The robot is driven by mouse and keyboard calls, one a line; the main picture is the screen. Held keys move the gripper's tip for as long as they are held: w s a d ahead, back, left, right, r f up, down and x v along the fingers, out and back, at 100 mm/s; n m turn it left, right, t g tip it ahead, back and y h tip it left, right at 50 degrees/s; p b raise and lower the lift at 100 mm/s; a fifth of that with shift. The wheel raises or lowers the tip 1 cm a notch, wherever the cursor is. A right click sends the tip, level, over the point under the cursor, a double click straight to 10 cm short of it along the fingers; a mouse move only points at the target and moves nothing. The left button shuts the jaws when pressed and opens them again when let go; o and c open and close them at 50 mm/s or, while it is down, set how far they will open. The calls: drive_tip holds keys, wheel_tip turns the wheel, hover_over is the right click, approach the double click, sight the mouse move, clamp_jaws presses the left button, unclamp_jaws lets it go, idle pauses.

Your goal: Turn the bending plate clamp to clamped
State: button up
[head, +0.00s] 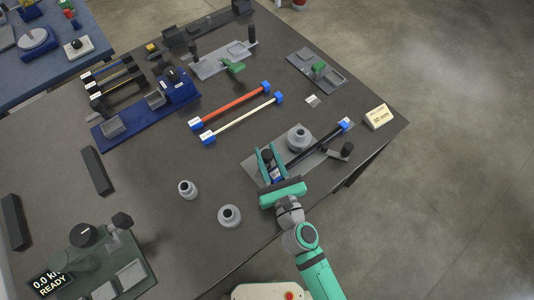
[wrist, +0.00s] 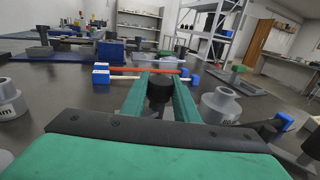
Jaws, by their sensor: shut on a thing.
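The bending plate (head: 250,166) is a grey plate near the table's front right edge. A grey mandrel (head: 298,138) stands on it, and a black cable (head: 322,139) with blue ends lies across it. My gripper (head: 267,152) is at the plate's left part, its green fingers shut on a black knob, which looks like the clamp's knob. The wrist view shows the black knob (wrist: 160,90) upright between the fingers (wrist: 160,78). The clamp's base and the near cable end are mostly hidden by my gripper, so I cannot tell the clamp's angle.
A lever with a black knob (head: 347,149) sits at the plate's right. Grey weights (head: 229,216) (head: 188,189) stand to the left. Orange (head: 232,105) and white (head: 243,118) cables lie behind. A "50 mm" sign (head: 379,116) stands near the right table edge.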

drive_tip(key=n+g+y, duration=0.3)
drive_tip(key=y, duration=0.1)
drive_tip(key=n+g+y, duration=0.3)
drive_tip(key=n+y, duration=0.1)
drive_tip(key=y, duration=0.1)
drive_tip(key=shift+w+d, duration=0.1)
drive_tip(key=n+g+y, duration=0.1)
drive_tip(key=n+g, duration=0.1)
drive_tip(key=g, duration=0.1)
drive_tip(key=n+g+y, duration=0.2)
drive_tip(key=n+g, duration=0.1)
drive_tip(key=g, duration=0.1)
drive_tip(key=shift+n+g+y, duration=0.3)
drive_tip(key=shift+n+g, duration=0.1)
drive_tip(key=shift+g, duration=0.3)
drive_tip(key=o, duration=1.1)
drive_tip(key=shift+c, duration=0.2)
drive_tip(key=shift+s+d, duration=0.25)
drive_tip(key=shift+d, duration=1)
drive_tip(key=shift+s+d, duration=0.2)
drive_tip(key=shift+d, duration=1)
drive_tip(key=shift+s+d, duration=0.25)
drive_tip(key=shift+d, duration=1)
